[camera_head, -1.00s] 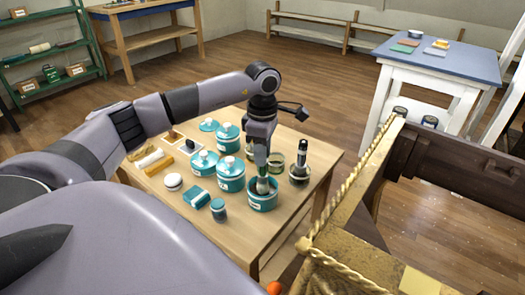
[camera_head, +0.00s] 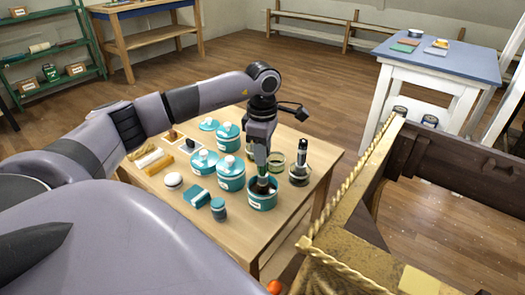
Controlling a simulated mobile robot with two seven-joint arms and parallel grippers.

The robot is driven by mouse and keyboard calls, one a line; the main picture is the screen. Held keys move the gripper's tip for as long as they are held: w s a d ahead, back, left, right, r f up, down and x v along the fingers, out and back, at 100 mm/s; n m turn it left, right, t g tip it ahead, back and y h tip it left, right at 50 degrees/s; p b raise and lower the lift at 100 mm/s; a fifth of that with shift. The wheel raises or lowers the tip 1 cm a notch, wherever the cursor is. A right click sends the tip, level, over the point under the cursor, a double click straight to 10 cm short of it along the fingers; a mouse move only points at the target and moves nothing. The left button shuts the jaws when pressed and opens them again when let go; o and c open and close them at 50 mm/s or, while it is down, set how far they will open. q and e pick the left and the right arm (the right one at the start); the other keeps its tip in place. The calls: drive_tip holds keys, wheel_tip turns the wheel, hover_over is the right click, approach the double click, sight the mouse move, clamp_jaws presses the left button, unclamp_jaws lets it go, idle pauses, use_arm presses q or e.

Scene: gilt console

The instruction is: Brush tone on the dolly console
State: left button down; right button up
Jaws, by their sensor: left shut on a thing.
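My left gripper (camera_head: 260,152) points down over the low wooden table, shut on a brush (camera_head: 262,183). The brush is upright, its lower end inside an open teal pot (camera_head: 263,200) with dark contents; how deep it reaches is hidden. The gilt console (camera_head: 345,225) with rope-like gold edging stands at the right, its dark brown inner side facing right. My right gripper is not in view.
A blue-topped table (camera_head: 441,57) stands behind. Floor lies between.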

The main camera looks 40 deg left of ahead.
use_arm(q)
drive_tip(key=shift+r+p, duration=2.9)
drive_tip(key=shift+r, duration=0.6)
